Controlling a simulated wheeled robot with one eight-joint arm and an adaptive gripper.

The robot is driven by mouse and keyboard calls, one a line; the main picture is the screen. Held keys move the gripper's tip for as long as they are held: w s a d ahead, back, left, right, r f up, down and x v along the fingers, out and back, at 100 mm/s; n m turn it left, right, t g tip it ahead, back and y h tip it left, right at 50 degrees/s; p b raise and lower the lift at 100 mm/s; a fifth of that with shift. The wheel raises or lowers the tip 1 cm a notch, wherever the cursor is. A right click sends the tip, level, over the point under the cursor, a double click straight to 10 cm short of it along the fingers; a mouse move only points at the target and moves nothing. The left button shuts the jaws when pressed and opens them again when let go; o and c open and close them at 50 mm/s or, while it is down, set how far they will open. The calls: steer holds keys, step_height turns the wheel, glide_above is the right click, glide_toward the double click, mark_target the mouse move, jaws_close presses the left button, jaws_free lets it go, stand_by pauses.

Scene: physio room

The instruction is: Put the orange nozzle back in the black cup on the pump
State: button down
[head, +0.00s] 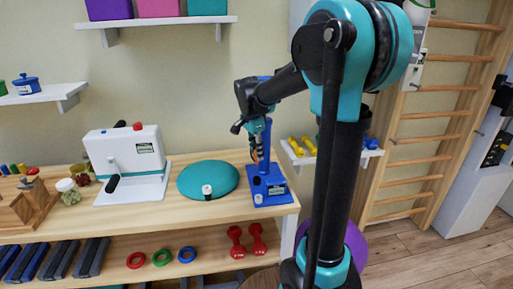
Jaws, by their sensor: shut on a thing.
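The blue pump (268,185) stands on the right end of the wooden bench top, with an upright blue column and a flat base. My gripper (255,147) points down in front of the pump's column, above its base. It is shut on the orange nozzle (255,156), of which only a small orange part shows below the fingers. The nozzle is above the pump base. The black cup is too small and dark to tell apart clearly from the dark parts at the pump's front.
A teal cushion (208,179) with a small white-and-black knob (207,191) before it lies left of the pump. A white machine (128,160) stands further left. Red dumbbells (247,241) lie on the lower shelf. Wooden wall bars (413,165) stand at right.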

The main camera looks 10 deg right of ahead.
mark_target(256, 160)
steer(key=shift+f, duration=2.8)
steer(key=shift+f, duration=1.4)
steer(key=c, duration=1.3)
jaws_free()
steer(key=shift+o, duration=0.2)
steer(key=shift+r, duration=3.5)
